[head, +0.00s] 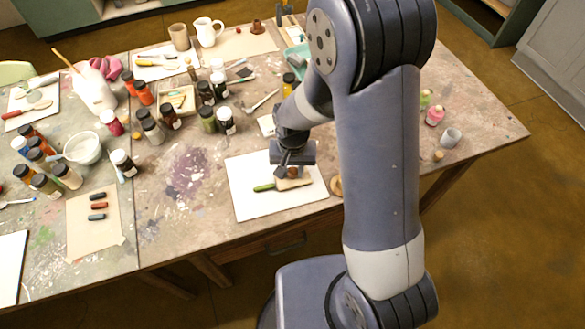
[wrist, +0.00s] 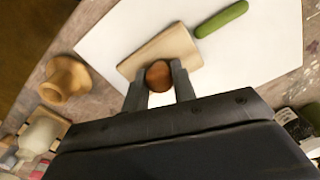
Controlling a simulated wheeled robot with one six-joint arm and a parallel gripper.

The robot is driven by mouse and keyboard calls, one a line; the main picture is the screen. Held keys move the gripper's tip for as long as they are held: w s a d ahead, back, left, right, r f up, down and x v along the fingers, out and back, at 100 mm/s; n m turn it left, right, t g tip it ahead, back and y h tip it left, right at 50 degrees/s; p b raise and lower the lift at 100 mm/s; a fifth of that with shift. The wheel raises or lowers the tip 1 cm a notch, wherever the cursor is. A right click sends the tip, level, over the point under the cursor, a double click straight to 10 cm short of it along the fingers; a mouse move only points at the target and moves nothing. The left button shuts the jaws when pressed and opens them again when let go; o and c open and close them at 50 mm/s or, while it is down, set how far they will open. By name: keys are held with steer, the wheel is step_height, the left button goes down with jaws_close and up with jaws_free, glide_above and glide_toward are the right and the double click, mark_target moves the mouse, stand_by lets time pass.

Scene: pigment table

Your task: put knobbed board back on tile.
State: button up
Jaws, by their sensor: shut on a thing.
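My gripper (head: 293,170) is over the white tile (head: 250,205) near the front edge of the table. In the wrist view its two fingers (wrist: 160,84) are shut on the round brown knob (wrist: 158,73) of the knobbed board (wrist: 164,47). The board is a pale wooden rectangle and lies over the white tile (wrist: 268,55). In the head view the board (head: 298,184) is partly hidden by my gripper. I cannot tell whether the board touches the tile or is slightly above it.
A turned wooden piece (wrist: 65,80) stands close beside the tile. Several dark-capped bottles (head: 208,118) stand behind and left of the tile. A tan sheet (head: 96,225) with small sticks lies at left. A grey cup (head: 450,138) stands at right. Table left of the tile is clear.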

mark_target(293, 169)
steer(key=shift+f, duration=0.2)
steer(key=o, duration=0.8)
step_height(293, 169, up, 12)
steer(key=shift+r, duration=0.15)
stand_by(0.3)
